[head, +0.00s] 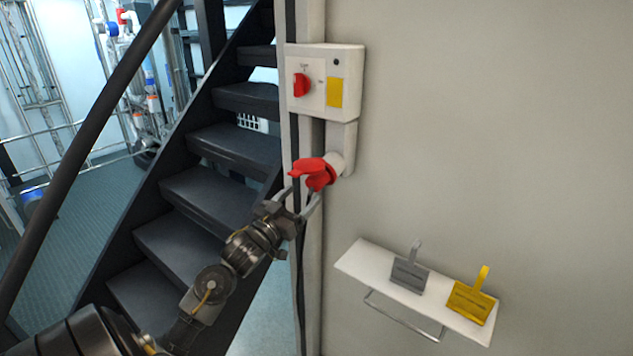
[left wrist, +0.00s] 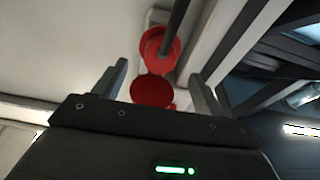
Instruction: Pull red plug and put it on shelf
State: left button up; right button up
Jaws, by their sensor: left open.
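The red plug (head: 322,182) sits in the white socket under the wall switch box, with a red flap (head: 307,166) beside it. In the left wrist view two round red parts show, an upper one (left wrist: 155,42) with a dark cable or rod in front and a lower disc (left wrist: 152,91); I cannot tell for sure which is the plug. My left gripper (head: 302,194) is open just below and left of the plug. Its fingers (left wrist: 157,80) stand either side of the red parts. The white shelf (head: 362,261) is on the wall, lower right. My right gripper is not in view.
The switch box (head: 325,82) with a red knob is above the socket. A grey tag-like piece (head: 409,275) and a yellow one (head: 470,300) rest on the shelf, with a metal rail (head: 402,319) below. Dark stairs (head: 205,195) and a handrail (head: 90,135) are left.

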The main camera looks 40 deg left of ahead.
aim_at(312, 186)
pick_arm(q)
jog(key=x, duration=0.5)
jog(key=shift+x, duration=1.1)
jog(key=shift+p, duration=0.65)
jog(key=c, duration=1.3)
jog(key=shift+p+v, duration=0.8)
jog(key=shift+v, duration=2.2)
